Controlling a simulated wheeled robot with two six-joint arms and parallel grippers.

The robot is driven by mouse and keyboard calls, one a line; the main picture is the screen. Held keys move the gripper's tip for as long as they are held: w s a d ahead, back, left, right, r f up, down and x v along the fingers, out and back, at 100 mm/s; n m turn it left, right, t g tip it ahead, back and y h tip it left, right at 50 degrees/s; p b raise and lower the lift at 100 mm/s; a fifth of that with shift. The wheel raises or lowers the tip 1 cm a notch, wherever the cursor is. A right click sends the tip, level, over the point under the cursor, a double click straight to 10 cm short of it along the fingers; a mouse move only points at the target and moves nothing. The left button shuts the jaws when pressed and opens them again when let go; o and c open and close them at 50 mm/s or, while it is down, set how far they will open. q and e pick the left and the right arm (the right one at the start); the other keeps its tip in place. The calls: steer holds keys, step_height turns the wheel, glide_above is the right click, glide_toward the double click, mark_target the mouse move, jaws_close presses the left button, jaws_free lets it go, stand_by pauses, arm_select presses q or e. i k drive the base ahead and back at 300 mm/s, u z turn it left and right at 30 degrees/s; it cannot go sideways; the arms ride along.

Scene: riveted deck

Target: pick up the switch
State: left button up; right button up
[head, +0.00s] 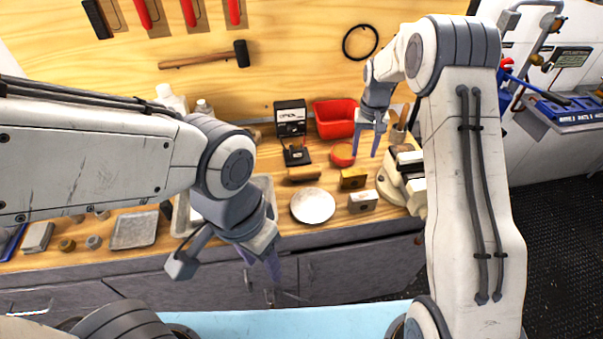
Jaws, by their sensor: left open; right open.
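No object on the wooden bench (265,207) can be told for certain as the switch at this size. A small black device (297,156) lies in front of a black box with a pale face (290,118); it may be the switch, but I cannot tell. My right gripper (365,154) is open and empty, pointing down over the bench, just right of a round orange-red dish (343,155). My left gripper (262,268) is open and empty, in front of the bench's front edge. My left arm hides part of the bench.
A red bin (336,117) stands at the back. A white machine (404,181) stands at the right end. A hammer (205,57) hangs on the wall.

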mark_target(296, 149)
steer(key=k, duration=0.65)
steer(key=u, duration=0.75)
steer(key=i, duration=1.15)
steer(key=z, duration=0.6)
